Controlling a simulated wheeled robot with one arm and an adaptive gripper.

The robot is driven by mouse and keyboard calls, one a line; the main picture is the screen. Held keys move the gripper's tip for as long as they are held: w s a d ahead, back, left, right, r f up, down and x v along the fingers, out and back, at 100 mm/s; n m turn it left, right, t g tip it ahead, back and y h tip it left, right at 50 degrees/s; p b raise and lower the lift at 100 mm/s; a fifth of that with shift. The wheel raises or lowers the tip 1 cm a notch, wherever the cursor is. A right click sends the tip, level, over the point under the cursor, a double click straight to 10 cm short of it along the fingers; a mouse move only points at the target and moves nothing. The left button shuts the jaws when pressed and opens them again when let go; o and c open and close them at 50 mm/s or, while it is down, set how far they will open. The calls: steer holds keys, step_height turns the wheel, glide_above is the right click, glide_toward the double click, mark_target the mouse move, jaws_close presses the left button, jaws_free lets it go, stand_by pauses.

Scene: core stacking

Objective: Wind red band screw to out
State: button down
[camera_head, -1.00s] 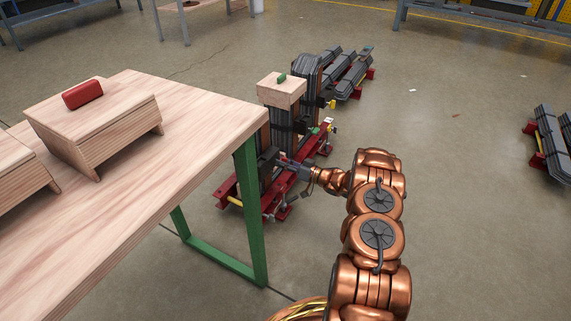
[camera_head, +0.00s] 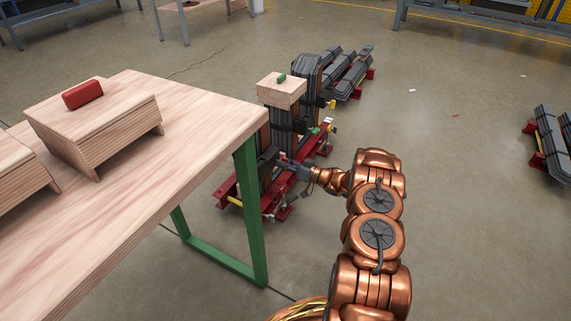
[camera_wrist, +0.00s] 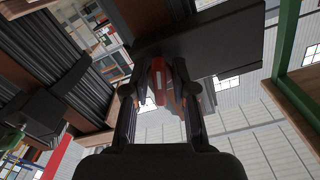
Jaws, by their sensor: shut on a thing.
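In the wrist view, my gripper (camera_wrist: 160,92) is shut on a red part with a dark middle, the red band screw (camera_wrist: 158,72), between its two dark fingers. In the head view, my gripper (camera_head: 287,163) reaches left to the near side of the dark laminated core (camera_head: 285,140), at a dark band around it. The screw is too small and too covered by the gripper to make out there. The core stands upright on a red frame (camera_head: 268,203). How far the screw is wound cannot be told.
A wooden block (camera_head: 281,92) with a small green piece (camera_head: 281,77) tops the core. A wooden table (camera_head: 190,165) with a green leg (camera_head: 252,215) stands close on the left, carrying a red block (camera_head: 82,94). Open floor (camera_head: 460,220) lies to the right.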

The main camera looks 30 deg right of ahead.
steer(key=n+p, duration=0.1)
steer(key=n, duration=0.2)
steer(key=shift+r, duration=0.15)
steer(key=shift+n+p, duration=0.45)
steer(key=shift+n, duration=0.45)
steer(key=shift+n+p, duration=1.45)
steer(key=shift+n, duration=0.95)
